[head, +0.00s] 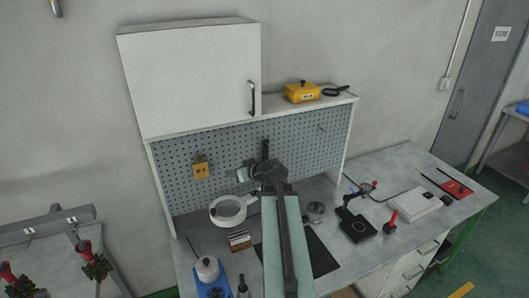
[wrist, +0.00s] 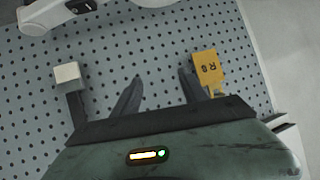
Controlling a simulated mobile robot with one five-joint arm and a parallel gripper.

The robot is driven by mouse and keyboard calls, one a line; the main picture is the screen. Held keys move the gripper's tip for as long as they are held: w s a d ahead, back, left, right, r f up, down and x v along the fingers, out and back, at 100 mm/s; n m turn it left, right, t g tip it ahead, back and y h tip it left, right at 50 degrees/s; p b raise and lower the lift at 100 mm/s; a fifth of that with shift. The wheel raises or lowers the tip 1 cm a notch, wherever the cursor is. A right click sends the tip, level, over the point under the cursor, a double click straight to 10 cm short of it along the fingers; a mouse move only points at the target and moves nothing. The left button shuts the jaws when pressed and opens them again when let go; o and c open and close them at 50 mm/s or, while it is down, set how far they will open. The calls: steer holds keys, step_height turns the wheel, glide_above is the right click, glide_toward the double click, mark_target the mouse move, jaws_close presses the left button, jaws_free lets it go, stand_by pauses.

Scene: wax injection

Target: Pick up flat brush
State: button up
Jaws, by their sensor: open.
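A pale block on a dark stem (wrist: 67,75) shows against the pegboard at the left of the wrist view. It may be the brush, but the picture is too small to tell. In the head view my gripper (head: 264,170) is in front of the pegboard, and my arm hides part of the bench.
A white ring (head: 229,210) stands below, above the bench. A small striped block (head: 240,239), a black stand (head: 358,225) and a white box (head: 414,204) are on the bench.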

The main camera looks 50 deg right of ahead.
mark_target(267, 143)
steer(key=s+d+r+m+t+h+p, duration=0.1)
steer(key=s+d+r+h, duration=0.2)
steer(key=d, duration=0.4)
steer(key=s+d+r+m+t+h, duration=0.1)
steer(key=s+d+r, duration=0.3)
steer(key=d, duration=0.3)
steer(key=x, duration=0.2)
steer(key=b+x, duration=0.1)
steer(key=x, duration=0.2)
steer(key=b+x, duration=0.1)
steer(key=x, duration=0.2)
steer(key=shift+f, duration=0.25)
steer(key=shift+s+a+r, duration=0.1)
steer(key=shift+s+r, duration=0.05)
steer(key=shift+s, duration=0.05)
jaws_close()
